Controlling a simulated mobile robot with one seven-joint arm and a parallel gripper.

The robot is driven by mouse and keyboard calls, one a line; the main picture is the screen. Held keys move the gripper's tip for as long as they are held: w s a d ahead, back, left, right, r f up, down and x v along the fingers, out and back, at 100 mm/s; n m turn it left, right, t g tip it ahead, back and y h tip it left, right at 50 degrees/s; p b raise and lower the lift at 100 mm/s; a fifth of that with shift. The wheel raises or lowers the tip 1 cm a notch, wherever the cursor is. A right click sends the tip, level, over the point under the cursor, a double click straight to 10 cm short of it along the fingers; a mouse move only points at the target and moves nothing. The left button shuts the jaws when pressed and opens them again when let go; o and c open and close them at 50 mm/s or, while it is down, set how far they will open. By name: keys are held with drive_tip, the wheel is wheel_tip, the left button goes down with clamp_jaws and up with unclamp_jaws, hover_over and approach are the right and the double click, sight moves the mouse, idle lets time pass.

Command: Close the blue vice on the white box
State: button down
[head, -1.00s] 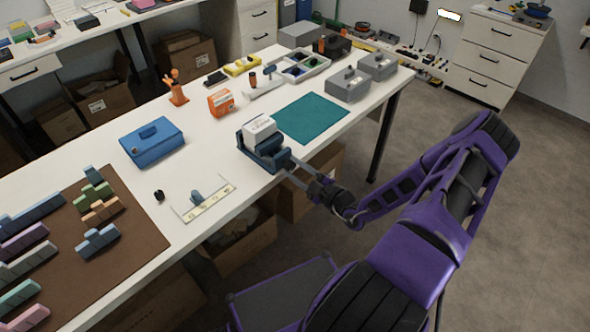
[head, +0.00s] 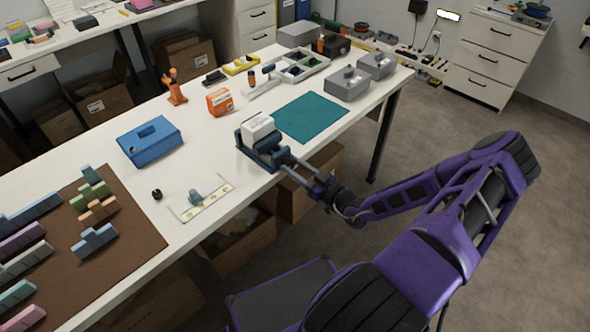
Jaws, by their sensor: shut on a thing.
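The blue vice (head: 262,157) stands at the front edge of the white table in the head view, its screw end toward the edge. The white box (head: 257,126) sits upright in the vice, between its jaws. Whether both jaws touch the box is too small to tell. My gripper (head: 291,163) reaches in from the right, past the table edge, and is shut on the vice's handle at the screw end. The fingers hide most of the handle.
A teal mat (head: 312,117) lies right of the vice. A blue case (head: 150,141) and an orange box (head: 219,102) stand to the left and behind. A small ruled fixture (head: 203,201) lies near the front edge. An open carton (head: 306,187) is under the table.

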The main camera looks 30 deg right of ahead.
drive_tip(key=shift+d+f+m+b, duration=0.1)
drive_tip(key=shift+m+b, duration=0.7)
drive_tip(key=shift+m, duration=0.2)
drive_tip(key=shift+c, duration=1.9)
unclamp_jaws()
drive_tip(key=shift+s, duration=0.1)
